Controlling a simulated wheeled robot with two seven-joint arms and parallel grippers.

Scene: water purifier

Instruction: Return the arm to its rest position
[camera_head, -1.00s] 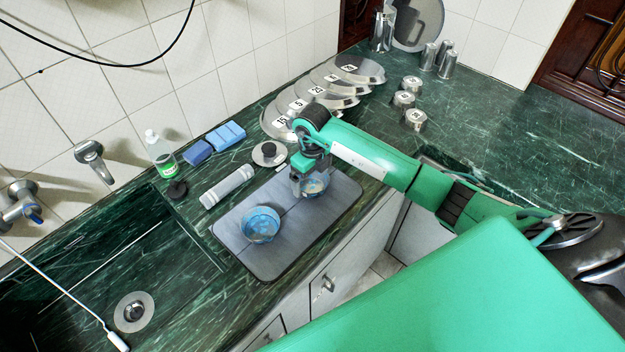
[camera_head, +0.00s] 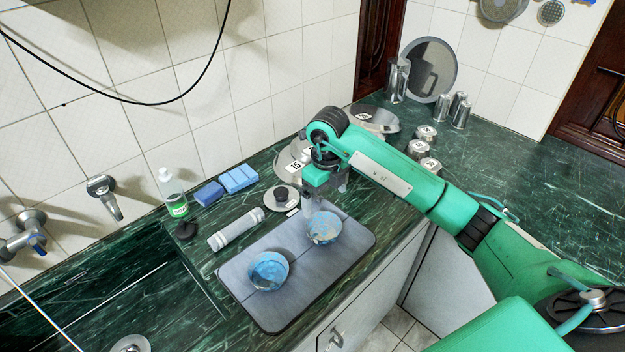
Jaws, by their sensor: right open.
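My right arm (camera_head: 400,185) comes in from the right, green with black joints. It reaches over the counter. My right gripper (camera_head: 325,208) points down just above and behind the right blue bowl (camera_head: 324,229), with its fingers apart and nothing seen between them. The fingertips partly overlap the bowl's far rim in the picture; I cannot tell whether they touch it. A second blue bowl (camera_head: 268,271) stands to its left on the same grey mat (camera_head: 250,309). My left gripper is not in view.
Behind the mat are a grey cylinder (camera_head: 235,230), a lidded pot piece (camera_head: 282,198), blue sponges (camera_head: 238,179) and a green-labelled bottle (camera_head: 173,195). Metal lids (camera_head: 375,120) and canisters (camera_head: 430,167) stand beyond the arm. The sink (camera_head: 120,300) is at left. The right counter is largely clear.

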